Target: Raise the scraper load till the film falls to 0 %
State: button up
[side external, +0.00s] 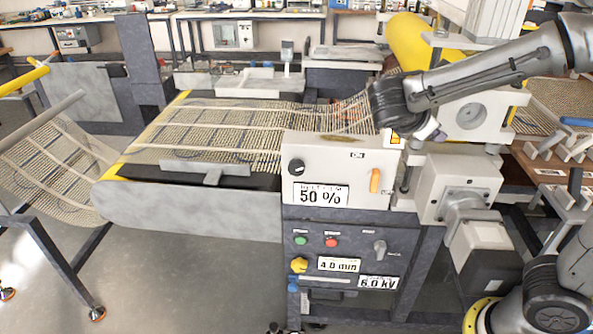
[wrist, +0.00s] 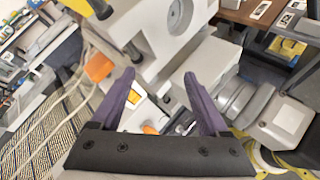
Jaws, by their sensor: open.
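A pale control box (side external: 337,150) stands at the front edge of the mesh conveyor. Its display (side external: 321,194) reads 50 %; the small label above is too blurred to read. A black knob (side external: 296,166) sits above the display, and an orange lever (side external: 375,181) stands upright at the box's right end. The patterned mesh (side external: 215,130) runs over the bed towards the yellow roller (side external: 418,45). My gripper is above the box's right end, its fingers mostly hidden in the side view. In the wrist view my gripper (wrist: 160,76) has its purple fingers spread, with nothing held between them.
The lower panel has a green button (side external: 301,240), a red button (side external: 331,241), a yellow knob (side external: 298,265), a grey knob (side external: 380,248) and displays reading 4.0 min (side external: 338,265) and 6.0 kV (side external: 378,283). A grey motor housing (side external: 457,190) crowds the right. Open floor lies at front left.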

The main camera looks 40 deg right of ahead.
aim_at(296, 171)
jog(key=w+a+f+n+t+h, duration=0.1)
jog(key=w+a+f+n+t, duration=0.2)
jog(key=w+a+n, duration=0.3)
jog(key=w+a+f+n+t+h, duration=0.2)
jog(key=w+a+f+n+t, duration=0.1)
jog(key=w+a, duration=0.4)
jog(key=s+a+f+n+t+y, duration=0.2)
jog(key=a+f+n+t, duration=0.35)
jog(key=a+f, duration=0.55)
jog(key=shift+g, duration=0.45)
jog(key=x, duration=1.2)
jog(key=shift+w+a+r, duration=0.1)
jog(key=shift+w+r, duration=0.15)
jog(key=shift+w, duration=0.4)
grip_shut()
